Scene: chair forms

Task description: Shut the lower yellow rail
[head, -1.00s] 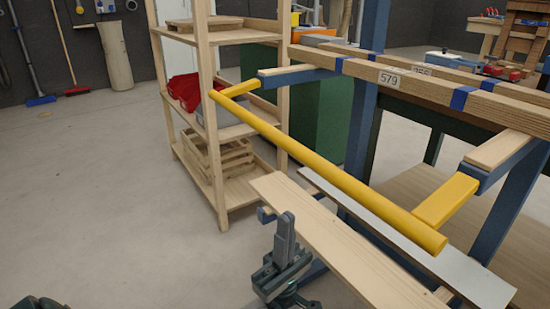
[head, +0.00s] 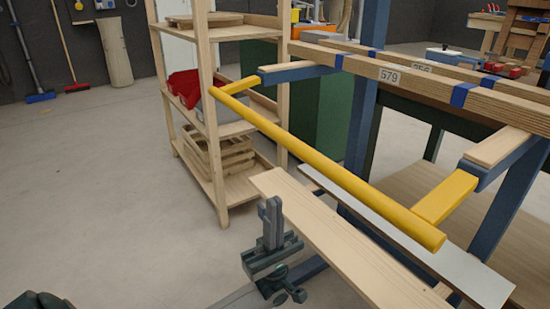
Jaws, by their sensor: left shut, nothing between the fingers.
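The yellow rail (head: 330,170) is a long round bar on two yellow arms that join the blue frame (head: 502,200). It stands out from the frame, running from the shelf's side down to the lower right. My left gripper (head: 270,212) is shut and empty, fingers pointing up, below and left of the rail. It is apart from the rail and beside the left end of a light wooden plank (head: 320,225).
Wooden beams (head: 420,83), one marked 579, lie on the frame above.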

